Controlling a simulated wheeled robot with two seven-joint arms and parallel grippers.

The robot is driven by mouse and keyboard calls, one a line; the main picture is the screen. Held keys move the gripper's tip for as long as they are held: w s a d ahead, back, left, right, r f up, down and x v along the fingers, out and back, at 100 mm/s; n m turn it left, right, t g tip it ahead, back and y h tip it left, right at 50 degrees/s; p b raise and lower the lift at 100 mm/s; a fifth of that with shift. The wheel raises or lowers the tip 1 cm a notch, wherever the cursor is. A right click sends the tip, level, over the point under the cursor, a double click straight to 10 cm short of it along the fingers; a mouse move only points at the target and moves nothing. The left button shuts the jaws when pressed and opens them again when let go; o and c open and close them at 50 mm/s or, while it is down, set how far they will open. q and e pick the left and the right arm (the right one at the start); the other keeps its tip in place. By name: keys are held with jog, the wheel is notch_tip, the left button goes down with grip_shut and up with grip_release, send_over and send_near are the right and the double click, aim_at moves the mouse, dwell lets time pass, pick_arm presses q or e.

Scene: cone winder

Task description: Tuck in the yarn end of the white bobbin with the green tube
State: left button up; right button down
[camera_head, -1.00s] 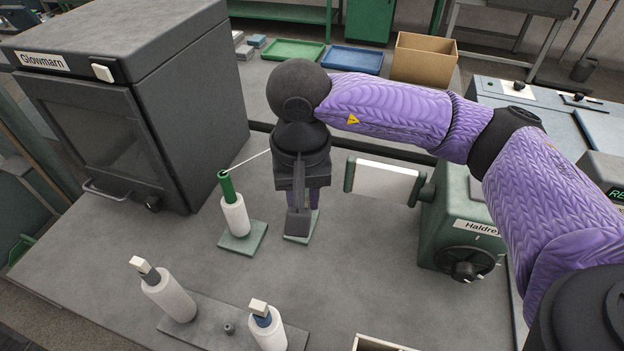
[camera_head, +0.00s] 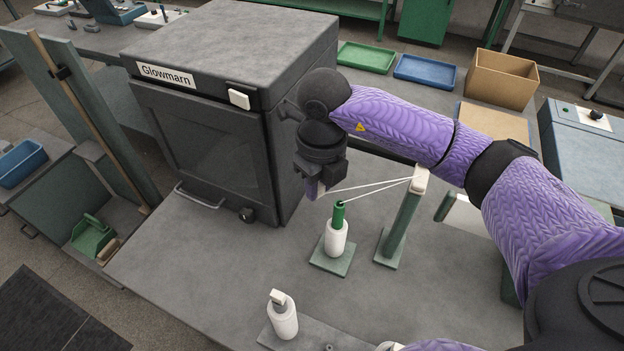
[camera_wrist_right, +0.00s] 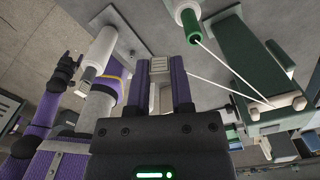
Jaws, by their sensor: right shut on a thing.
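The white bobbin (camera_head: 336,239) with the green tube (camera_head: 339,215) stands upright on a green base plate. Its white yarn runs from the tube's top to the pale top (camera_head: 420,177) of a green post (camera_head: 402,224), then back left to my right gripper (camera_head: 312,188). My right gripper is shut on the yarn end, in the air behind and left of the bobbin, close to the dark cabinet. In the right wrist view its two purple fingers (camera_wrist_right: 165,85) are close together; the tube (camera_wrist_right: 192,27) shows above right. My left gripper (camera_wrist_right: 68,62) is small there, its jaws unclear.
The dark Glowmarn cabinet (camera_head: 215,150) stands close to the left of my right gripper. Trays and a cardboard box (camera_head: 502,80) lie behind. The grey bench is clear left of the bobbin.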

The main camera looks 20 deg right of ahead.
aim_at(340, 204)
jog(key=d+m+p, duration=0.1)
jog(key=m, duration=0.7)
jog(key=d+m+p, duration=0.2)
jog(key=m, duration=0.5)
jog(key=d+m+p, duration=0.1)
jog(key=m, duration=0.7)
jog(key=shift+d+m+p, duration=0.2)
jog(key=shift+m+p, duration=0.1)
jog(key=shift+p, duration=0.05)
jog(key=shift+d+f+m, duration=0.1)
jog(key=shift+f+m, duration=0.1)
jog(key=shift+m, duration=0.1)
notch_tip(340, 204, down, 4)
jog(key=b, duration=0.4)
jog(key=shift+r, duration=0.3)
pick_arm(q)
jog(key=shift+a+r, duration=0.5)
jog(key=shift+r, duration=0.2)
jog(key=shift+d, duration=0.15)
pick_arm(e)
jog(key=shift+f, duration=0.25)
pick_arm(q)
jog(key=shift+d, duration=0.3)
